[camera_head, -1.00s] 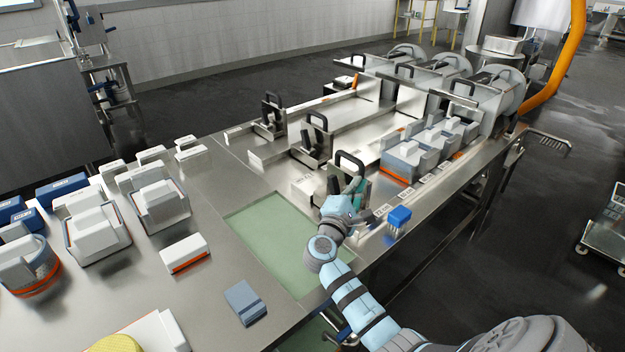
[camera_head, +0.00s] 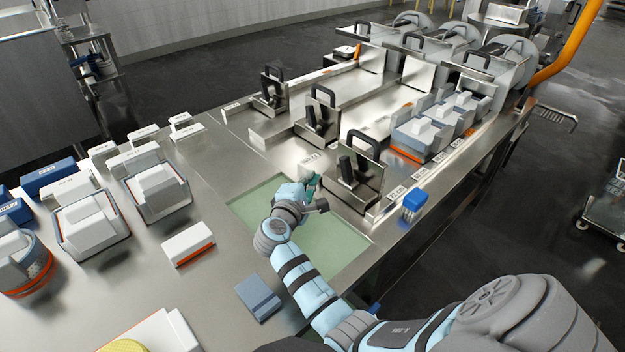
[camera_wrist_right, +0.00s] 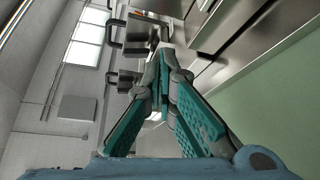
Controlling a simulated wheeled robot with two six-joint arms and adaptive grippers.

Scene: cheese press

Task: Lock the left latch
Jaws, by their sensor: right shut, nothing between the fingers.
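Three metal presses stand side by side, each with an upright black latch lever and a black loop handle at its front end. The left press's latch (camera_head: 267,96) is at the far left, the middle latch (camera_head: 318,118) is between, and the near right latch (camera_head: 347,167) is closest to me. All three levers look roughly upright; I cannot tell whether any is locked. My right gripper (camera_head: 314,183) is shut and empty, just left of the nearest latch, over the green panel's edge. The right wrist view shows its teal fingers (camera_wrist_right: 166,62) meeting at the tips. My left gripper is out of view.
White and grey cheese moulds (camera_head: 158,190) stand on the steel table at left. More moulds (camera_head: 430,130) sit on the right press lane. A blue brush (camera_head: 413,201) stands at the front edge. The green panel (camera_head: 335,250) is clear.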

